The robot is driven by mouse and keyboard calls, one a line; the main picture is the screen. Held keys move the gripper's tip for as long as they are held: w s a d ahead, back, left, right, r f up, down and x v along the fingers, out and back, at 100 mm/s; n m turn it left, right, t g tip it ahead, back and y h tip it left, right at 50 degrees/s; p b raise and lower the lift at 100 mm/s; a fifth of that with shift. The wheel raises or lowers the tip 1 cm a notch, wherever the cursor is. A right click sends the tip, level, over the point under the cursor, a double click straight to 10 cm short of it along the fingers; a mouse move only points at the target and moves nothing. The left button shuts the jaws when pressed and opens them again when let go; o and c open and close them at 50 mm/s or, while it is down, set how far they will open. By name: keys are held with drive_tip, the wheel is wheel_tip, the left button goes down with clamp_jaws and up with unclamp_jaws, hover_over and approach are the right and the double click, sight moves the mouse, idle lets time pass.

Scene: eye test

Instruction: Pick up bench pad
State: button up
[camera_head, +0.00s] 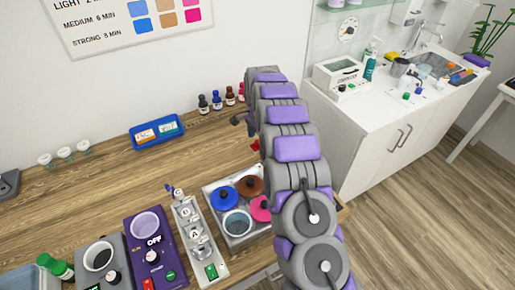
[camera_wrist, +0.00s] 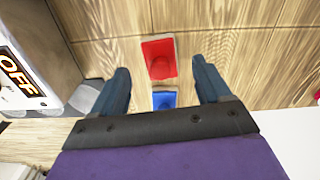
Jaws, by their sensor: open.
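A red pad (camera_wrist: 160,52), squarish with a darker rounded mark, lies on the wooden bench in the wrist view. A smaller-looking blue pad (camera_wrist: 164,99) lies just below it, partly cut off by my gripper's body. Neither is labelled, so I cannot tell which is the bench pad. My gripper (camera_wrist: 163,72) is open, its two dark blue fingers on either side of the pads, with nothing held. In the head view, a small red patch (camera_head: 255,145) shows beside my arm, which hides much of that area.
A device marked OFF (camera_wrist: 18,75) stands close left of my fingers. In the head view, a tray (camera_head: 213,197) with coloured lids, a purple OFF unit (camera_head: 153,258), a blue tray (camera_head: 157,143) and small bottles (camera_head: 217,101) stand on the bench. Bare wood lies left of centre.

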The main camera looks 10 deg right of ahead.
sight(258, 141)
wheel_tip(258, 141, down, 3)
drive_tip(key=shift+w+f+b, duration=0.1)
drive_tip(key=shift+f+b, duration=0.05)
drive_tip(key=shift+b, duration=0.2)
drive_tip(key=c, duration=1.1)
drive_tip(key=shift+c, duration=0.2)
drive_tip(key=shift+r, duration=0.2)
wheel_tip(258, 141, up, 10)
drive_tip(key=p, duration=0.2)
drive_tip(key=shift+p, duration=0.3)
drive_tip(key=o, duration=0.5)
drive_tip(key=shift+f, duration=0.1)
drive_tip(key=c, duration=0.4)
drive_tip(key=shift+a, duration=0.1)
